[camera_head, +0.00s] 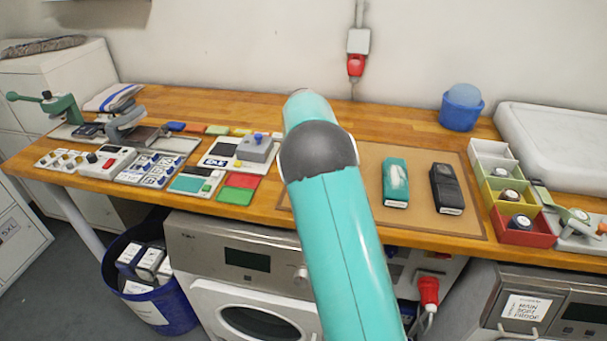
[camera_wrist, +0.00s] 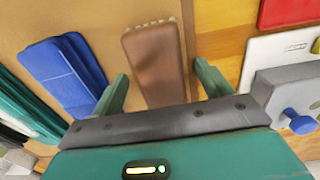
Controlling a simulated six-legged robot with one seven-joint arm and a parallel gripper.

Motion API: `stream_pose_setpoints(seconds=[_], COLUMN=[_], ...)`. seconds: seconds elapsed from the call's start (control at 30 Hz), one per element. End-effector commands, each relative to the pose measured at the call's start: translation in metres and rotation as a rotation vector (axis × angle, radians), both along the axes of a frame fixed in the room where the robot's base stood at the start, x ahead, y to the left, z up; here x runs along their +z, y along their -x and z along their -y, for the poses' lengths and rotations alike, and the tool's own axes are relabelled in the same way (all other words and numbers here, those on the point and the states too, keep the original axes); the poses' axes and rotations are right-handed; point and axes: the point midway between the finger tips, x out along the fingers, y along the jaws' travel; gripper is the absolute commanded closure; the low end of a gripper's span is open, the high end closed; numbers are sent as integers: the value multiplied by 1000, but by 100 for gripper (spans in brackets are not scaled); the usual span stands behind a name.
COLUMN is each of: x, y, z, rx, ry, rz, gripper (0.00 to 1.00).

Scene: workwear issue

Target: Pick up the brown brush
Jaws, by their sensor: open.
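The brown brush (camera_wrist: 155,62) lies on the tan mat (camera_wrist: 90,18) in the wrist view, its near end hidden behind my gripper's body. A pale bristle edge shows along its far end. My gripper (camera_wrist: 161,72) is open and empty, with one green finger on each side of the brush in the picture. I cannot tell how far the fingers are above the mat. In the head view my teal arm covers the left part of the mat (camera_head: 440,225), and neither the brown brush nor my gripper shows.
A blue brush (camera_wrist: 65,72) lies left of the brown one, with a teal brush (camera_wrist: 25,112) beyond. The head view shows the teal brush (camera_head: 396,184) and a black brush (camera_head: 446,190). A grey device with a blue knob (camera_wrist: 298,122) stands on the right.

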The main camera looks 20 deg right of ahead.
Motion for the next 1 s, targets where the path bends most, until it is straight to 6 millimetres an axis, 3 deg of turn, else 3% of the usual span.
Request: stream_pose_setpoints(seconds=[0.1,0.33,0.37,0.6,0.67,1.0], x=[-13,-14,-14,-14,-14,-8], y=[-1,-1,-1,-1,-1,-1], z=[0,0,0,0,0,0], rx=[-1,0,0,0,0,0], ry=[1,1,1,1,1,0], rz=[-1,1,1,1,1,2], gripper=[22,22,24,71,75,75])
